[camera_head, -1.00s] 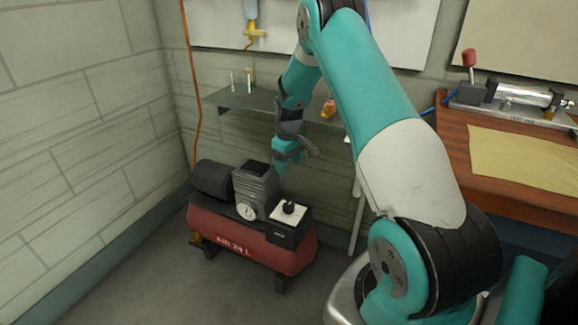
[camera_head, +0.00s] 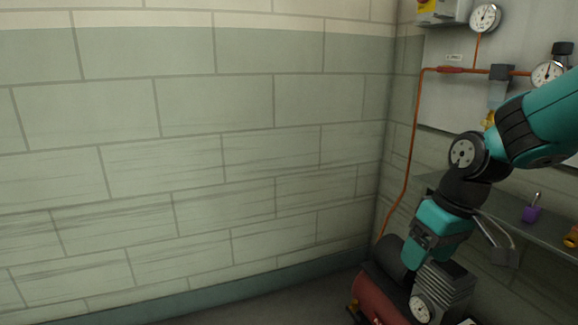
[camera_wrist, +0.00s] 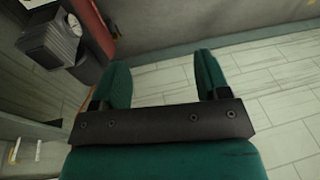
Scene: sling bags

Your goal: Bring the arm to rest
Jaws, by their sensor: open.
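My arm comes in from the right edge of the head view and bends down above the compressor (camera_head: 385,300). Its teal end segment points down there, and the fingers are hard to make out in that view. In the wrist view my gripper (camera_wrist: 163,68) shows two teal fingers spread wide apart, with nothing between them. The gripper is open and empty. The compressor's finned grey block (camera_wrist: 50,40) shows at the top left of the wrist view, apart from the fingers. The compressor's lower part is cut off in the head view.
A shelf (camera_head: 548,240) on the right wall holds a purple padlock (camera_head: 531,214), close beside my arm. An orange pipe (camera_head: 411,150) runs down near the corner. Gauges (camera_head: 485,18) hang above. The block wall (camera_head: 190,150) on the left has clear space before it.

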